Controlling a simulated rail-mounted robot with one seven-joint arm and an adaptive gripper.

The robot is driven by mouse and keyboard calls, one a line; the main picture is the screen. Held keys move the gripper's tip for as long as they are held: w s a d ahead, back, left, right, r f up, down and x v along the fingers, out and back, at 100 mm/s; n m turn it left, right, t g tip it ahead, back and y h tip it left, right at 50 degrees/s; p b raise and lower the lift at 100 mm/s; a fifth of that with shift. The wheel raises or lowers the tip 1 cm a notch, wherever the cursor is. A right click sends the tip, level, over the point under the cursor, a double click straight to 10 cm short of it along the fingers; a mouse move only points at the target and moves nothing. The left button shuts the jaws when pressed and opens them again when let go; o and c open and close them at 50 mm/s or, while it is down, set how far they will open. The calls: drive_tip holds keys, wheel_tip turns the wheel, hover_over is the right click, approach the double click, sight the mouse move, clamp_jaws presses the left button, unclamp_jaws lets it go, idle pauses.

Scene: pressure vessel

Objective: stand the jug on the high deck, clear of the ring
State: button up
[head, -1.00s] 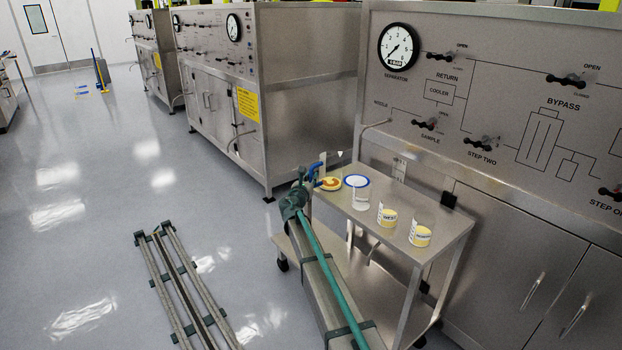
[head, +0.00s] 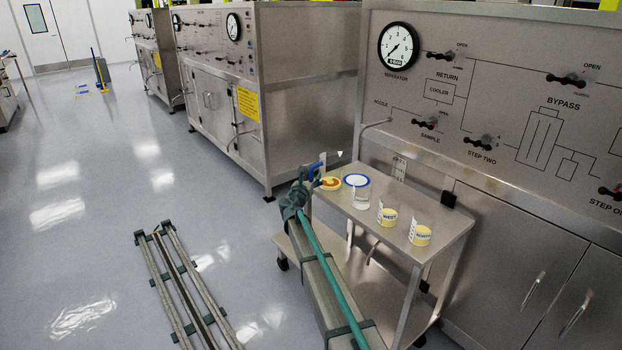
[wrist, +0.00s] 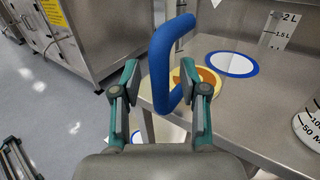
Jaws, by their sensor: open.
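The jug's blue handle (wrist: 163,65) stands upright between the spread fingers of my open gripper (wrist: 165,95). I cannot see a finger closed on it. The handle also shows in the head view (head: 317,169), at the cart's far left corner. The jug's body is hard to make out. A yellow ring with an orange middle (head: 330,183) lies just beyond the handle. The blue ring (head: 357,180) with a white middle lies on the steel high deck (head: 440,219), right of the yellow one. My gripper (head: 300,190) is at the deck's left edge.
A lower shelf (head: 365,278) lies beneath. The gauge panel (head: 480,110) rises behind the cart. The deck's near right end is bare.

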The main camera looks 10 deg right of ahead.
drive_tip(key=b+v, duration=0.1)
drive_tip(key=v, duration=1.1)
drive_tip(key=s+d+f+m+g, duration=0.5)
drive_tip(key=s+f, duration=0.3)
drive_tip(key=f, duration=0.4)
drive_tip(key=s+d+f+m+g, duration=0.2)
drive_tip(key=s+d+f+m, duration=0.35)
drive_tip(key=f, duration=0.75)
drive_tip(key=s+d+f+m+g, duration=0.3)
drive_tip(key=s+f, duration=0.4)
drive_tip(key=s, duration=0.3)
drive_tip(key=s+d+f+m+g, duration=0.2)
drive_tip(key=s+f+m+g, duration=0.1)
drive_tip(key=s+f, duration=0.5)
drive_tip(key=s+f+m+g+y, duration=0.2)
drive_tip(key=s+f+m+g, duration=0.15)
drive_tip(key=s, duration=0.75)
drive_tip(key=s+f+m+g+y, duration=0.1)
drive_tip(key=s+f+m+g, duration=0.2)
drive_tip(key=s, duration=0.8)
drive_tip(key=s+a+f+m+g+y, duration=0.1)
drive_tip(key=s+a+m+g+y, duration=0.1)
drive_tip(key=s, duration=0.8)
drive_tip(key=s+a+f+m+g+y, duration=0.1)
drive_tip(key=s+a+m, duration=0.3)
drive_tip(key=s, duration=0.6)
drive_tip(key=shift+s+a+f+m+g+y, duration=0.2)
drive_tip(key=shift+m+g+y, duration=0.15)
drive_tip(key=shift+m+y, duration=0.55)
